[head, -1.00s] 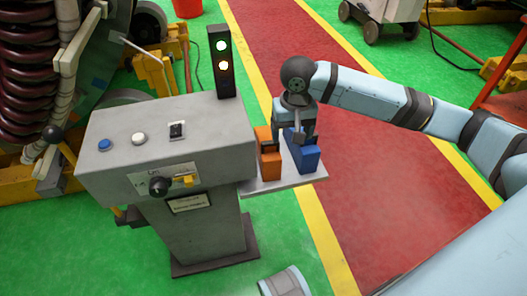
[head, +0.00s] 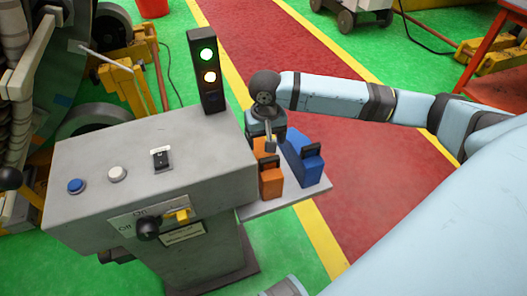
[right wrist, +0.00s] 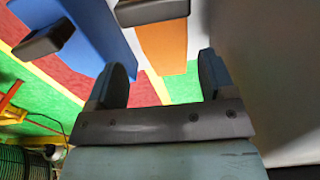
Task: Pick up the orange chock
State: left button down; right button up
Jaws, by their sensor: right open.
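The orange chock (head: 271,182), a wedge block with a dark handle, sits on the small grey shelf (head: 290,199) at the console's right side. My right gripper (head: 269,143) is above the orange chock's far end, and its wrist hides part of the chock. In the right wrist view the orange chock (right wrist: 163,45) shows beyond the two open fingers (right wrist: 160,80), roughly in line with the gap between them. Nothing is held. Whether a finger touches the chock cannot be told. My left gripper is out of view.
A blue chock (head: 300,162) stands close to the right of the orange one, and it also shows in the right wrist view (right wrist: 88,25). The grey console (head: 205,150) with a signal light (head: 208,75) borders the shelf on the left. Red floor (head: 370,190) lies open to the right.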

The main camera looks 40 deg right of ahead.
aim_at(264, 154)
jog(key=shift+f, duration=0.9)
notch_tip(264, 154, down, 2)
jog(key=shift+w+a+f+b, duration=0.1)
jog(key=shift+f+b, duration=0.1)
jog(key=shift+b, duration=0.7)
notch_tip(264, 154, down, 2)
jog(key=shift+f+b, duration=0.1)
jog(key=shift+b, duration=0.3)
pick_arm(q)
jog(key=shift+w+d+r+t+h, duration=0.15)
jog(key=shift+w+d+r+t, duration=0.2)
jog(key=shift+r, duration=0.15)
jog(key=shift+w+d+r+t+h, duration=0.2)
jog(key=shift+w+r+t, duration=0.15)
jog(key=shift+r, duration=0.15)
pick_arm(e)
jog(key=c, duration=0.8)
